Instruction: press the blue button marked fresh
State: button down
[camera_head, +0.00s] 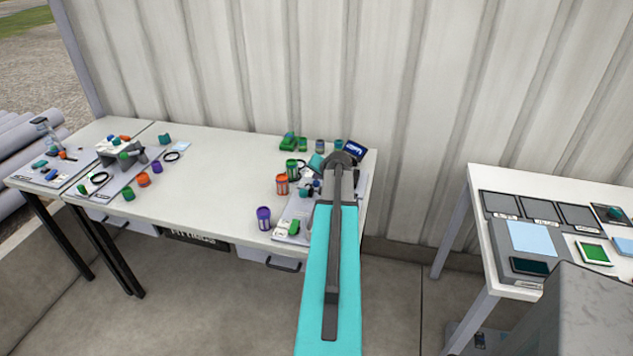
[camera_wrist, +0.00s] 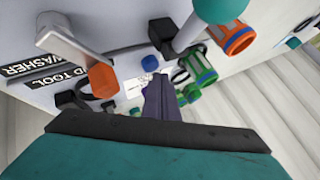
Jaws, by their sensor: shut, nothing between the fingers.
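In the wrist view a small round blue button (camera_wrist: 150,62) stands just beyond my fingertips, beside a small white label (camera_wrist: 136,87) too small to read. I cannot confirm the word fresh. My gripper (camera_wrist: 158,80) is shut and empty, its dark fingers together and pointing toward the panel, close below the blue button in the picture. I cannot tell whether they touch anything. Another blue part (camera_wrist: 172,87) shows partly behind the fingers. In the head view my arm covers most of this spot at the right end of the long table.
The long white table (camera_head: 215,170) has clear middle space. A second table (camera_head: 455,200) stands right.

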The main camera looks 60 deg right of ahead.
aim_at(317, 184)
jog(key=shift+r, duration=0.3)
jog(key=shift+r, duration=0.1)
jog(key=shift+r+p, duration=1.15)
jog(key=shift+r, duration=1.25)
